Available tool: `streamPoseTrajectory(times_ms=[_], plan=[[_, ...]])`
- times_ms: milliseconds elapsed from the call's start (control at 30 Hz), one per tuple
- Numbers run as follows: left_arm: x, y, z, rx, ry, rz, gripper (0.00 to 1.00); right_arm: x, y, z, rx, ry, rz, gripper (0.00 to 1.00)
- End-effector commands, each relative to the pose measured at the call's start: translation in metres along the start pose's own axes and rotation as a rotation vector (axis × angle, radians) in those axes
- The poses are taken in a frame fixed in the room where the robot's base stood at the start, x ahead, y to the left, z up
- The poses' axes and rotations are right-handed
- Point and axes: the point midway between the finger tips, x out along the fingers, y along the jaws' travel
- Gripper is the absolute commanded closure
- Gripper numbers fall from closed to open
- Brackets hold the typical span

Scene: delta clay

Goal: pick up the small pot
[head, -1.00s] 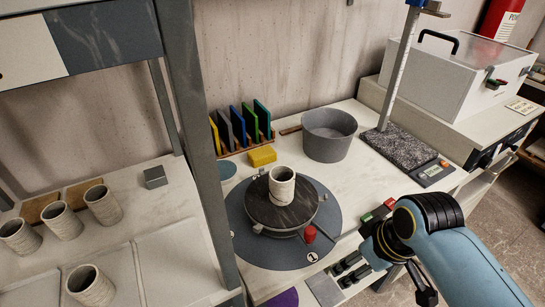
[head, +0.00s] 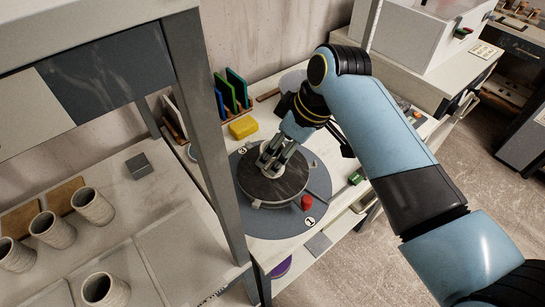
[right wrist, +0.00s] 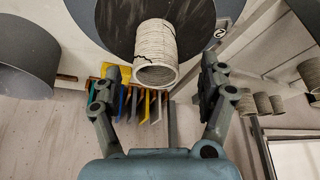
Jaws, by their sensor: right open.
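The small pot (right wrist: 156,52) is a pale, ribbed clay cup with a dark crack. It stands on the dark round turntable (head: 283,190). In the head view my right gripper (head: 268,158) is over the turntable and mostly hides the pot. In the right wrist view the right gripper (right wrist: 160,74) is open, with one finger on each side of the pot's near end. Gaps show between both fingers and the pot. My left gripper is not in view.
A yellow block (head: 243,127) and upright coloured slabs (head: 236,90) are behind the turntable. A grey bowl (right wrist: 25,60) shows in the right wrist view.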

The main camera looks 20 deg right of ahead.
Motion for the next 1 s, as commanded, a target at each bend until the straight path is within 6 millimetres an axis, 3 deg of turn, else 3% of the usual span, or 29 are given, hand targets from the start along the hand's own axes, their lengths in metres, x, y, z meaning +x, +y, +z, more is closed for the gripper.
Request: streamPoseTrajectory(times_ms=[400,667,1000], plan=[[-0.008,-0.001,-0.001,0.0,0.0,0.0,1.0,0.049,0.005,0.0,0.0,-0.001,-0.001,0.23],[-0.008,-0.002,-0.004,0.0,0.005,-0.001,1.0,0.053,0.005,0.0,0.001,0.001,0.001,0.23],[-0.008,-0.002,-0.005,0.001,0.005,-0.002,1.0,0.053,0.005,0.0,0.001,0.0,0.001,0.65]])
